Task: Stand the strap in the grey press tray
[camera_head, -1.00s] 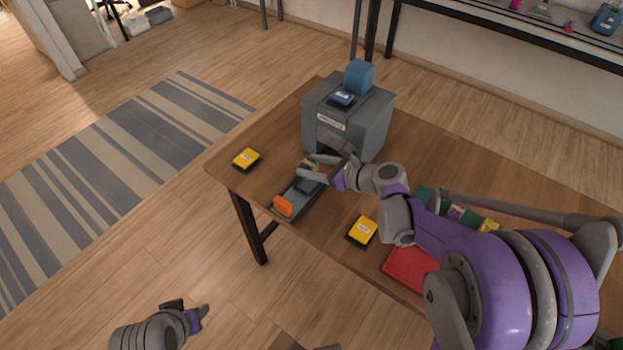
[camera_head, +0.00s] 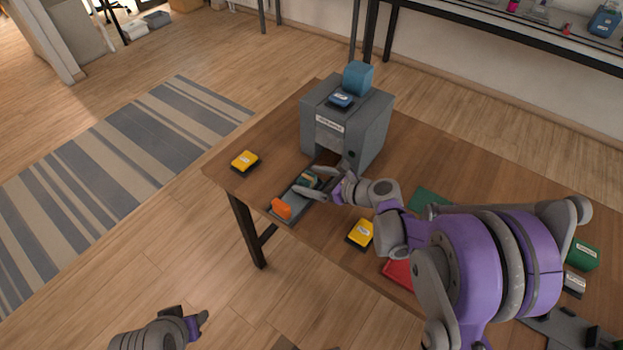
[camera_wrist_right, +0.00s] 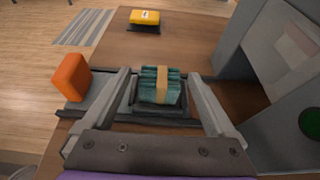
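The strap, a teal bundle with a tan band (camera_wrist_right: 161,88), sits in the grey press tray (camera_wrist_right: 100,98). Its layered edges face up, and it looks upright. In the head view the strap (camera_head: 309,180) is in the tray (camera_head: 291,202) in front of the grey press (camera_head: 345,122). My right gripper (camera_head: 326,183) is low over the tray. In the wrist view its fingers (camera_wrist_right: 160,98) are open on either side of the strap, with gaps showing. My left gripper (camera_head: 190,318) is low at the bottom left, away from the table; its opening is unclear.
An orange block (camera_head: 282,208) is at the tray's near end. Yellow-topped pads lie left of the tray (camera_head: 245,161) and right of it (camera_head: 360,234). A red item (camera_head: 398,273) lies partly behind my arm.

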